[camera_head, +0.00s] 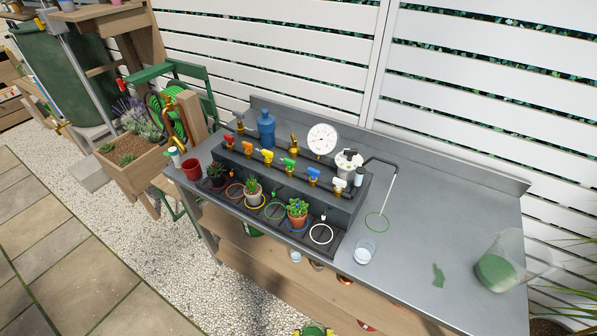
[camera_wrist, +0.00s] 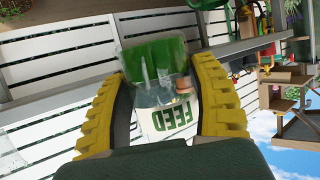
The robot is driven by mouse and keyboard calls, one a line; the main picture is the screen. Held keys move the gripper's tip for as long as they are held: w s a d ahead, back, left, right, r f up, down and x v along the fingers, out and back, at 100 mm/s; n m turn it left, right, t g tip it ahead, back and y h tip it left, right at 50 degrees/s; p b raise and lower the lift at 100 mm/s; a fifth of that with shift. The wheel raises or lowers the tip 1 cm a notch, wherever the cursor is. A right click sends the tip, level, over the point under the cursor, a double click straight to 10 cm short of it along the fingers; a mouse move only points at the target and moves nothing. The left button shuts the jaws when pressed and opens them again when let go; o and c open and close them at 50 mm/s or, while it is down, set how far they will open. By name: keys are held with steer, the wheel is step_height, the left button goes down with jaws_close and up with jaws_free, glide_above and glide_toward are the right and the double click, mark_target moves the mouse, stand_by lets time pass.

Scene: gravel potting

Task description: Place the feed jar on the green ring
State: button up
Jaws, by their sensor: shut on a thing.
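In the wrist view the feed jar (camera_wrist: 175,117) is between my yellow fingers. It is clear, with green contents and a white FEED label that reads upside down. My gripper (camera_wrist: 157,75) is shut on it. In the head view I cannot clearly make out my gripper; a small green and yellow shape shows at the bottom edge. A green ring (camera_head: 377,222) lies flat and empty on the grey bench, below a bent spout. Another green ring (camera_head: 275,211) is in the black tray, between potted plants.
A clear vessel with green contents (camera_head: 495,271) is at the bench's right end, beside a green patch (camera_head: 438,275). A small clear glass (camera_head: 365,251) stands near the bench-top ring. A valve rack (camera_head: 290,180) is behind the tray.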

steer(key=shift+s+a+f, duration=0.4)
steer(key=shift+s+a, duration=0.1)
steer(key=shift+a, duration=0.25)
steer(key=shift+s+a, duration=0.3)
steer(key=shift+a, duration=0.05)
step_height(320, 180, up, 48)
steer(key=w+a+n+y+p, duration=0.1)
steer(key=w+n+y+p, duration=0.1)
steer(key=p, duration=3.4)
steer(key=shift+f+n+g+y, duration=0.25)
steer(key=shift+n+y, duration=0.25)
steer(key=shift+y, duration=0.3)
steer(key=shift+a, duration=0.15)
